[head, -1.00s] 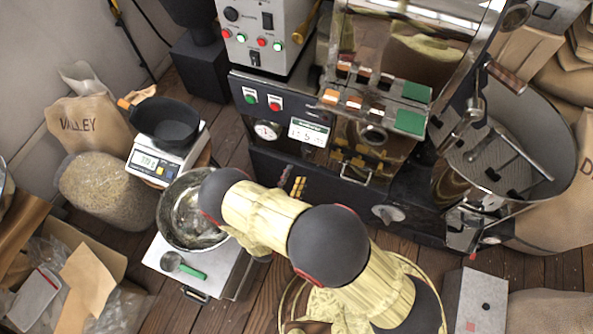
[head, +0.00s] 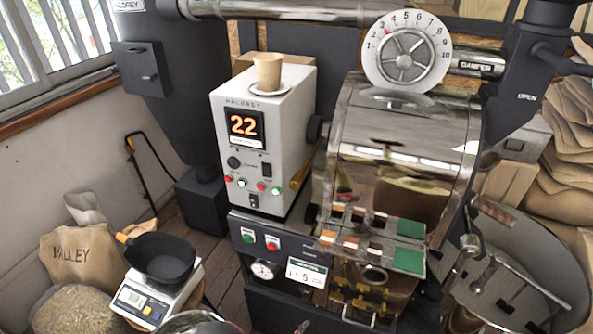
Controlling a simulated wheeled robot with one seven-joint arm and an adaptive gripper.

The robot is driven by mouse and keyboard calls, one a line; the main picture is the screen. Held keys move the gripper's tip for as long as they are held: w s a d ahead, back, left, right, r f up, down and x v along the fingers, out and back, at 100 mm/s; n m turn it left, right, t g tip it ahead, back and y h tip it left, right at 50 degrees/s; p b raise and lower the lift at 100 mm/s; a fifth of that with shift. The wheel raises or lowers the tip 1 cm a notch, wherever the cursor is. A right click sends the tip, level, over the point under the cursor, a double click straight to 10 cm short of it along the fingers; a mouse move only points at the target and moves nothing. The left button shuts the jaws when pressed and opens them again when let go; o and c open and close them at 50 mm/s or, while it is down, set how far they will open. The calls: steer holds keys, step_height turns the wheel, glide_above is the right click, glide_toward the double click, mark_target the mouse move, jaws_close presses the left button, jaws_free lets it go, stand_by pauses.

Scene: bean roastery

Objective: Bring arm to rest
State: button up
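My arm shows only as a small dark patch at the bottom edge of the head view, if at all. My gripper is not in view, so whether it is open or shut is hidden. Only the upper rim of the metal bowl (head: 190,324) shows at the bottom left.
A roaster (head: 405,140) with a damper dial (head: 403,50) stands ahead. Left of it is a white control box (head: 262,140) reading 22, with a cup (head: 268,72) on top. A dark pan (head: 160,258) sits on a scale (head: 152,300). A cooling tray (head: 530,268) is at right.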

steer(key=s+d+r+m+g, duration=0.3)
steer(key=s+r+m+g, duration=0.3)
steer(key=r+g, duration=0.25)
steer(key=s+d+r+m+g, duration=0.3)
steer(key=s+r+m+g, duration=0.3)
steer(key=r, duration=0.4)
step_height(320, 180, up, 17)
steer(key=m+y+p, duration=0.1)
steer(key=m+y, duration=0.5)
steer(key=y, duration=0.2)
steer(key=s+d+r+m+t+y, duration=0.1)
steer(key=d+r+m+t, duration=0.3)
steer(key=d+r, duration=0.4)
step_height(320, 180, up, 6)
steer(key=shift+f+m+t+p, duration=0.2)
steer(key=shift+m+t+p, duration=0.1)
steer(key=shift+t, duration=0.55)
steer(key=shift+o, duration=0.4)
